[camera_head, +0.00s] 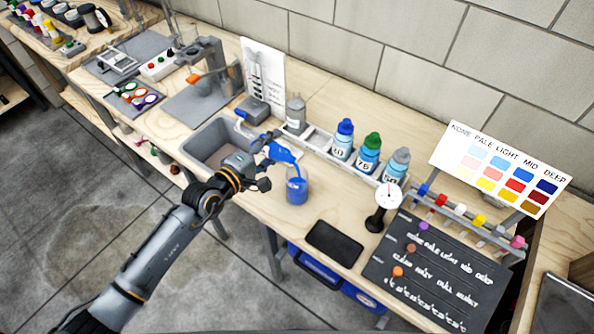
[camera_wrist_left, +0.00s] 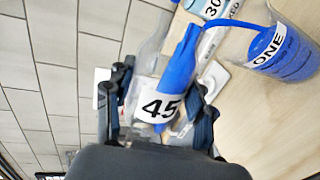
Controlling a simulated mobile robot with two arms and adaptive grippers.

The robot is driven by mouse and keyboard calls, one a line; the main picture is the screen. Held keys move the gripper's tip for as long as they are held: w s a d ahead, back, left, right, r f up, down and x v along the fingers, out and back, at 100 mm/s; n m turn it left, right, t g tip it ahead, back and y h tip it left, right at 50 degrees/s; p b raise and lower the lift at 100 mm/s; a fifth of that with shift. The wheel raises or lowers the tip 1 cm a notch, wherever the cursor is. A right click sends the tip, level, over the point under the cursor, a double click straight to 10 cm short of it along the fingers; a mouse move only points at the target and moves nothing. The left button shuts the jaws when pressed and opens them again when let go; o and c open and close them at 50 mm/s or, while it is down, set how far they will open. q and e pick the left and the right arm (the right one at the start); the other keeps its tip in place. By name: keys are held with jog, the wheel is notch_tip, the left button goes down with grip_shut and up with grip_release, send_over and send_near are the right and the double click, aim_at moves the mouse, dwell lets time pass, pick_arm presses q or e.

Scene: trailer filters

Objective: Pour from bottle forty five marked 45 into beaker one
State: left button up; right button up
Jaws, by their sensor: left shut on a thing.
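My left gripper (camera_head: 264,162) is shut on the bottle marked 45 (camera_wrist_left: 158,106). The bottle is tipped well over, and its blue contents show in the head view (camera_head: 282,152). In the left wrist view, a blue stream (camera_wrist_left: 235,23) arcs from its mouth into beaker one (camera_wrist_left: 286,55), labelled ONE. In the head view, the clear beaker (camera_head: 297,188) stands upright on the bench just below the bottle, with blue liquid in it. The gripper's fingers partly hide the bottle. My right gripper is not in view.
A rack behind the beaker holds bottles with blue (camera_head: 344,138), green (camera_head: 370,152) and grey (camera_head: 396,165) caps. A grey sink (camera_head: 208,140) lies to the left. A black pad (camera_head: 335,243) and a dial gauge (camera_head: 386,200) stand to the right.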

pick_arm(q)
jog(key=shift+r, duration=0.15)
jog(key=shift+d+f+m+y, duration=0.2)
jog(key=shift+m+y, duration=0.1)
jog(key=shift+m, duration=0.2)
dwell(1.2)
